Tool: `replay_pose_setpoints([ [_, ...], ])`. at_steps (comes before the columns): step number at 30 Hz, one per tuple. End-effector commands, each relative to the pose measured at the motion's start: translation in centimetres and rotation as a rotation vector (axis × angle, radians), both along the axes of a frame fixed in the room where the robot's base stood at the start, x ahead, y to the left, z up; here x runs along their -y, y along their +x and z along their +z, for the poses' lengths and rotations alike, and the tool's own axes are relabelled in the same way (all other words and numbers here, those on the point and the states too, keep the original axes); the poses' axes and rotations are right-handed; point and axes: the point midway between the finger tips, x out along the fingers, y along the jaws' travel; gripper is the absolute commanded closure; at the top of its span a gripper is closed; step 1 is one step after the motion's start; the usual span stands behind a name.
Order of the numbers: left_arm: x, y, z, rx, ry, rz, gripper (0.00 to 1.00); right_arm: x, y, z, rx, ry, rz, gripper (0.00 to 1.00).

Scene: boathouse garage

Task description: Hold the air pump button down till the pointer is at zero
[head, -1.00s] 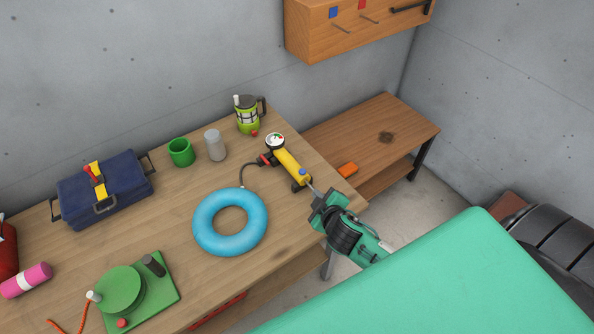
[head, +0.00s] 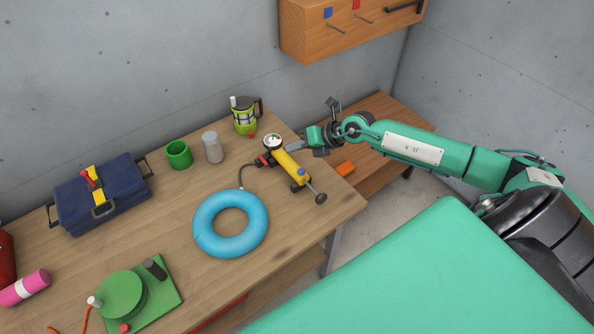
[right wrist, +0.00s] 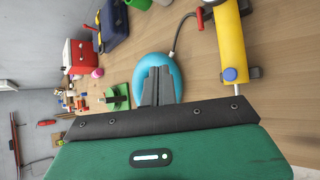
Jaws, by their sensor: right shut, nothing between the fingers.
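The yellow air pump (head: 290,164) lies on the workbench, with a round white gauge (head: 273,142) at its far end and a metal plunger knob (head: 320,198) at its near end. Its blue button (head: 301,171) is on top near the plunger end; it also shows in the right wrist view (right wrist: 230,74). The gauge pointer is too small to read. My right gripper (head: 289,148) is shut and empty, to the right of the gauge and away from the button. In the right wrist view its fingers (right wrist: 158,86) are together. My left gripper is out of view.
A hose runs from the pump to a blue swim ring (head: 198,226). A grey cylinder (head: 212,147), green cup (head: 179,155) and lime jug (head: 244,118) stand behind. A lower wooden bench (head: 385,112) holds an orange block (head: 345,169). A wall cabinet (head: 310,35) hangs above.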

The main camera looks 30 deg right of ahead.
Motion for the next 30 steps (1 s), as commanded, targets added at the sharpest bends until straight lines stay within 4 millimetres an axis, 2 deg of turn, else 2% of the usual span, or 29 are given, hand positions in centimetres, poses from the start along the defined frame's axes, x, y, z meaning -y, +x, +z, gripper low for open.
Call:
replay_pose_setpoints([
  [1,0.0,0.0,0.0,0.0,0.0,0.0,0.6,1.3,0.1,0.0,-0.01,-0.061,0.008,1.0],
  [3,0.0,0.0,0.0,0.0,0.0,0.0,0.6,2.5,0.0,-0.2,-0.026,-0.121,0.017,1.0],
  [7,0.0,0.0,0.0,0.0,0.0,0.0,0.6,3.7,-0.1,-0.4,-0.043,-0.179,0.023,1.0],
  [20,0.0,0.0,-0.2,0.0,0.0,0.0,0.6,3.8,-0.1,-0.6,-0.044,-0.184,0.024,1.0],
  [26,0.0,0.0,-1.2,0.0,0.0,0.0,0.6,3.8,-0.1,-2.0,-0.045,-0.183,0.024,1.0],
  [30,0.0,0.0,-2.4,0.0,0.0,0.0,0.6,3.8,-0.1,-3.7,-0.043,-0.182,0.025,1.0],
])
